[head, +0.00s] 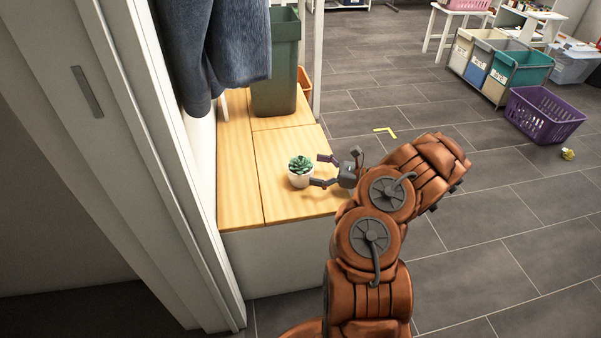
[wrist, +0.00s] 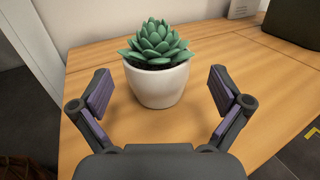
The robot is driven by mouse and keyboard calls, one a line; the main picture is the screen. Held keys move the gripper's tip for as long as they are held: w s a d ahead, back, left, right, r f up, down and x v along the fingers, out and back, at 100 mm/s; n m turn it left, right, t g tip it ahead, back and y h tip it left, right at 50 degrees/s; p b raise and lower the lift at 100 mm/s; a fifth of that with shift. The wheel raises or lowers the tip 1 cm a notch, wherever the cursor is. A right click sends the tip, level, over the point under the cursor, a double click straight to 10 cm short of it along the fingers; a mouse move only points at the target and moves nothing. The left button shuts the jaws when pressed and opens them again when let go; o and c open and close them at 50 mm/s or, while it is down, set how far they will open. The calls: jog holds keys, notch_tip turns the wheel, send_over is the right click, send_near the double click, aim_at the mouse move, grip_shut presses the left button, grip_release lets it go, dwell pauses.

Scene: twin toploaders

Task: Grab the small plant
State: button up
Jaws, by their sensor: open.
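The small plant (head: 300,171) is a green succulent in a white pot, upright on the wooden bench top. In the wrist view the plant (wrist: 157,62) stands at the centre, just ahead of and between my open fingers. My gripper (head: 321,171) is open and empty, reaching in from the right, low over the wood. In the wrist view its two fingers (wrist: 159,92) spread to either side of the pot, with gaps visible on both sides. The pot's base shows resting on the wood.
The wooden bench top (head: 287,203) is clear around the pot. A dark green bin (head: 275,75) stands behind it, and jeans (head: 212,50) hang at the upper left. A white door frame (head: 150,130) borders the left. A purple basket (head: 543,116) sits on the floor at right.

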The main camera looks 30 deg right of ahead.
aim_at(300, 168)
jog(key=b+x, duration=0.1)
jog(key=x, duration=0.3)
jog(key=shift+s+a+f, duration=0.15)
jog(key=shift+a+f, duration=0.05)
jog(key=shift+w+a, duration=0.3)
jog(key=shift+w, duration=0.1)
jog(key=c, duration=1.2)
jog(key=shift+c, duration=0.2)
jog(key=shift+r, duration=0.15)
